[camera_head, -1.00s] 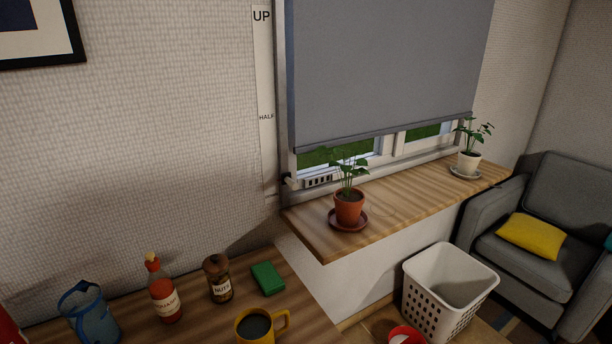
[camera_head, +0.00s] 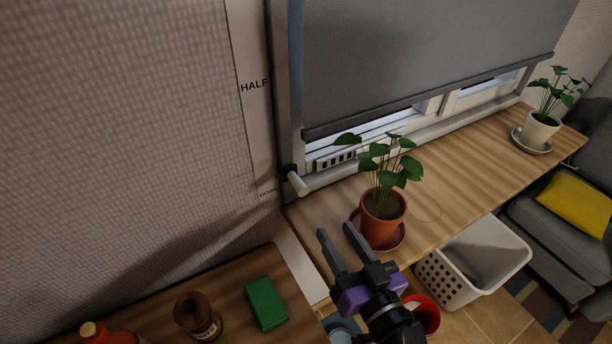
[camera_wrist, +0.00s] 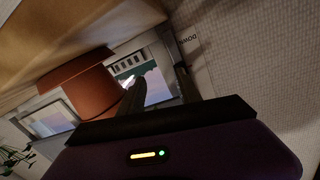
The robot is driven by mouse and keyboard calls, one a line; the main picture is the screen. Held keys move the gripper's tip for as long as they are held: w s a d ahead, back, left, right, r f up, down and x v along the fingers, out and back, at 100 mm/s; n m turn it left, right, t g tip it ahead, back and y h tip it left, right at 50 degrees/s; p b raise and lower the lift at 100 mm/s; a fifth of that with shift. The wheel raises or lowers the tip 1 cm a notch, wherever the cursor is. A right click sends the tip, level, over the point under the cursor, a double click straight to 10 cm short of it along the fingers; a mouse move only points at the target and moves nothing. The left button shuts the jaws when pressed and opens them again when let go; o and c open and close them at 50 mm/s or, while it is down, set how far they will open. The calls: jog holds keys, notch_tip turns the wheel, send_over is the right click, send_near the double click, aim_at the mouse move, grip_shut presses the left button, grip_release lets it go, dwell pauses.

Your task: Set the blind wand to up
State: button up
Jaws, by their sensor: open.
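The blind wand (camera_head: 298,183) is a short white handle on a dark mount at the lower left of the window frame. It sits low, beside the "DOWN" label on the wall strip (camera_head: 254,88), below "HALF"; "UP" is out of view now. The grey blind (camera_head: 410,55) covers most of the window, with a gap at the bottom. My gripper (camera_head: 336,231) is open and empty, below and right of the wand and apart from it, by the sill's front edge. In the wrist view, my gripper's fingers (camera_wrist: 160,74) point toward the window; I cannot clearly tell the wand there.
A potted plant (camera_head: 383,218) on a saucer stands on the wooden sill (camera_head: 450,185), close to my gripper. Another plant (camera_head: 541,131) is at the far right. A green sponge (camera_head: 266,302) and brown jar (camera_head: 197,318) are on the counter. A white basket (camera_head: 480,255) stands below the sill.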

jog(key=n+y, duration=0.1)
jog(key=y, duration=0.1)
send_near(291, 174)
jog(key=shift+w+f+g, duration=0.2)
jog(key=shift+w+g, duration=0.1)
jog(key=shift+w, duration=0.4)
jog(key=p+x, duration=0.2)
jog(key=x, duration=0.5)
jog(key=shift+a+f, duration=0.1)
jog(key=shift+a, duration=0.05)
jog(key=shift+c, duration=0.4)
grip_shut()
